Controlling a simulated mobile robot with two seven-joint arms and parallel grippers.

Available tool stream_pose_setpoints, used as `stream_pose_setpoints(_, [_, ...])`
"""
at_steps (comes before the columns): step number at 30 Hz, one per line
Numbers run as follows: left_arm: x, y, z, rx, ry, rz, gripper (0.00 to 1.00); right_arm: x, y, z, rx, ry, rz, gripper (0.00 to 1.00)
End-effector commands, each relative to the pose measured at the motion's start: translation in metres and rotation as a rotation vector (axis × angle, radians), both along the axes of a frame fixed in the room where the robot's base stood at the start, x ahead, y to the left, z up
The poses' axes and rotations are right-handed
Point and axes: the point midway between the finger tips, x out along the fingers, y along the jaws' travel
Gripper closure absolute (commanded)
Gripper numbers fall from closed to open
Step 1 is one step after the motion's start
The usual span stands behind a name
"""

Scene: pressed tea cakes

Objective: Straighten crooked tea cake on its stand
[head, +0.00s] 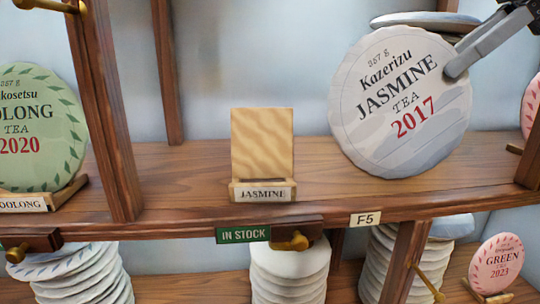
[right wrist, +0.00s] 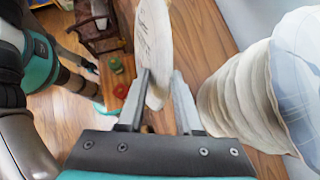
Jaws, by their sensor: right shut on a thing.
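The round pale jasmine tea cake (head: 395,140), marked 2017, is off its stand, to the right of it. Its print slopes up to the right. My right gripper (head: 455,68) is shut on the cake's upper right edge. In the right wrist view the fingers (right wrist: 161,82) pinch the cake (right wrist: 152,40), seen nearly edge-on. The wooden stand (head: 262,142), labelled JASMINE, is empty on the shelf. Whether the cake's lower edge touches the shelf is unclear. My left gripper is out of view.
A stack of cakes (head: 428,20) stands behind the held cake; a stack also fills the right of the wrist view (right wrist: 240,105). A green oolong cake (head: 38,125) sits beyond the left post (head: 103,110). The shelf (head: 195,190) is clear around the stand.

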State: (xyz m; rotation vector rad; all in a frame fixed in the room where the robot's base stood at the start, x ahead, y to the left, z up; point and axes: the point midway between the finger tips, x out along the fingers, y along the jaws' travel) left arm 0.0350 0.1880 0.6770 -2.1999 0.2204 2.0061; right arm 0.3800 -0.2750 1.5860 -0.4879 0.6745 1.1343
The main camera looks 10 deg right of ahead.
Motion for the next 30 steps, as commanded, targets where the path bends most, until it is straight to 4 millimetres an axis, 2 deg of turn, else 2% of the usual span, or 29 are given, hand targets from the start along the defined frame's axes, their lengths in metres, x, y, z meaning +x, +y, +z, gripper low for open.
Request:
stream_pose_setpoints(14, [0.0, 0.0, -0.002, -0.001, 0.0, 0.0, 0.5, 0.002, 0.006, -0.002, 0.015, -0.003, -0.002, 1.0])
stream_pose_setpoints(17, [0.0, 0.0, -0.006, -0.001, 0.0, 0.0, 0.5, 0.005, 0.018, -0.008, 0.049, -0.003, -0.01, 1.0])
stream_pose_setpoints(23, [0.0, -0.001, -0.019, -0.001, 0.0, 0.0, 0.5, 0.01, 0.062, -0.022, 0.187, -0.01, -0.041, 1.0])
stream_pose_setpoints(30, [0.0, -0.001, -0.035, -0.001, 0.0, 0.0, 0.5, -0.001, 0.113, -0.034, 0.391, -0.026, -0.074, 1.0])
